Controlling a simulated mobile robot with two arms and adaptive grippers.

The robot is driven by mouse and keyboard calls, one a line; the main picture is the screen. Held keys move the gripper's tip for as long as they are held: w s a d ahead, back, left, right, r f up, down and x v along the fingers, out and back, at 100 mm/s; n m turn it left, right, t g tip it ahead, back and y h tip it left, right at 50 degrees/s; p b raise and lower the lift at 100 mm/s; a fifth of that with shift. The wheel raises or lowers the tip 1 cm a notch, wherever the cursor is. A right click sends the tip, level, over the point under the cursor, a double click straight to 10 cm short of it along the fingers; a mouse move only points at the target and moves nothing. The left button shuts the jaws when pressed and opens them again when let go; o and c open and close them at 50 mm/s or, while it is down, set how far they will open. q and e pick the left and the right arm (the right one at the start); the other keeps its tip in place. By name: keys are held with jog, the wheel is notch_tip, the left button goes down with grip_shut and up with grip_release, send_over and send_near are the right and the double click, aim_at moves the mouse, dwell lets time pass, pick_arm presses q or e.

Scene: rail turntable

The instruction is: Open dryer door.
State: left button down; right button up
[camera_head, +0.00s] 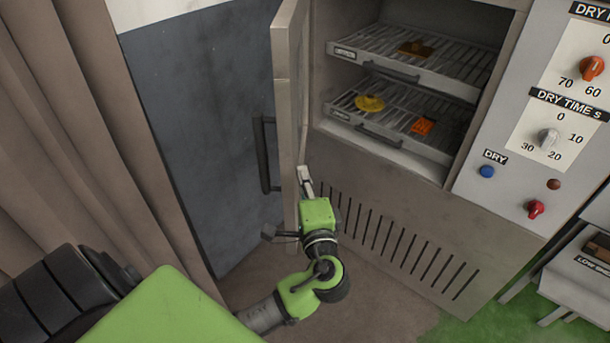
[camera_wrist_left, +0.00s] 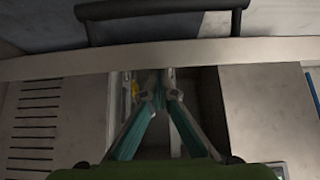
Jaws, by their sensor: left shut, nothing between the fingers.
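The dryer door (camera_head: 288,95) stands swung wide open at the left of the cabinet, seen nearly edge-on. Its dark bar handle (camera_head: 263,155) is on the outer left face, and the handle also shows across the top of the left wrist view (camera_wrist_left: 160,22). My left gripper (camera_head: 305,180) is at the door's lower part, on the inner side between door and cabinet front. Its fingertips (camera_wrist_left: 162,78) are together and empty, close to the door's edge; I cannot tell if they touch it. My right gripper is in neither view.
Inside the dryer (camera_head: 390,150) are an upper rack (camera_head: 365,50) and a lower rack (camera_head: 385,100) with small orange and yellow pieces. A control panel (camera_head: 515,110) with knobs is on the right. A brown curtain (camera_head: 80,150) hangs at the left.

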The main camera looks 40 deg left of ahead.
pick_arm(q)
jog(key=s+a+h+b, duration=0.1)
jog(key=s+a, duration=0.3)
jog(key=a, duration=0.8)
jog(key=s+a+m+t+h, duration=0.1)
jog(key=s+a, duration=0.4)
jog(key=a, duration=0.7)
jog(key=shift+s+a+m+t+b, duration=0.15)
jog(key=shift+m+t+b, duration=0.15)
jog(key=shift+b, duration=0.1)
